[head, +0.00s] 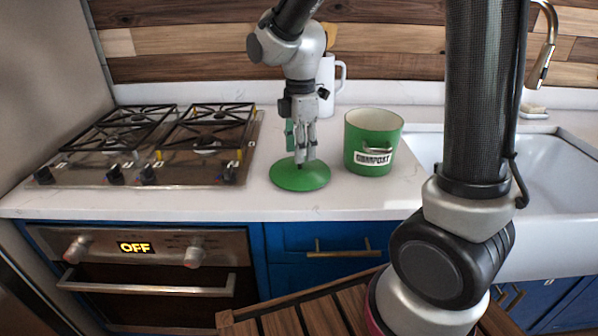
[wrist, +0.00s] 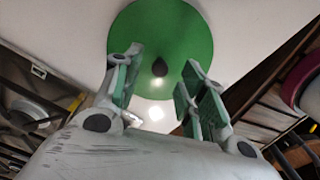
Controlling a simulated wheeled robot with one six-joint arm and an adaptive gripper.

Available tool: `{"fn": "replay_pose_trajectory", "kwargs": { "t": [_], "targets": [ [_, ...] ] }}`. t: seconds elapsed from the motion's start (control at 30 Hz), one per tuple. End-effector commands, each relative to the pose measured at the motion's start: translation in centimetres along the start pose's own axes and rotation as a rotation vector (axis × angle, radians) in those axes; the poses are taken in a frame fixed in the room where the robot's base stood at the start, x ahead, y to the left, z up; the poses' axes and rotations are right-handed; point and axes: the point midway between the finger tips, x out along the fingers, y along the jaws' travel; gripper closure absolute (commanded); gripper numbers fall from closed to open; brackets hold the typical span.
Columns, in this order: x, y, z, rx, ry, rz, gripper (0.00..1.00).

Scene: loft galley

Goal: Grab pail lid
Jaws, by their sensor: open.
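The pail lid (head: 300,178) is a round green disc lying flat on the white counter, left of the pail. The green pail (head: 359,161) stands upright and open at the top, with a "COMPOST" label on its front. My gripper (head: 305,159) points down directly above the lid. In the wrist view the lid (wrist: 191,30) has a small dark knob (wrist: 160,67) at its middle. My gripper (wrist: 155,85) is open, with its fingers on either side of the knob's line. I cannot tell whether the fingertips touch the lid.
A gas cooktop (head: 222,170) with black grates lies to the left. A white pitcher (head: 327,90) stands behind my gripper. A white sink (head: 545,165) and a tap (head: 543,65) are at the right. The counter (head: 235,203) is clear in front of the lid.

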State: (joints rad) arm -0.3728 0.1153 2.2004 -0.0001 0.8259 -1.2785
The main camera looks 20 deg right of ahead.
Motion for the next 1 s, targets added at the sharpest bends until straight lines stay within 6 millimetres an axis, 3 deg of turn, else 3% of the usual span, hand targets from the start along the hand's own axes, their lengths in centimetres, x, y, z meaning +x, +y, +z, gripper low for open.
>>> {"fn": "replay_pose_trajectory", "kwargs": {
  "t": [0.2,0.5,0.73,1.0],
  "targets": [
    [3.3,0.0,-0.1,0.001,-0.001,-0.003,0.59],
    [3.9,0.0,-0.1,0.001,0.000,0.000,0.59],
    [3.9,0.0,-0.1,0.002,0.000,0.000,1.00],
    [3.9,0.0,-0.1,0.002,0.000,0.000,1.00]
  ]
}}
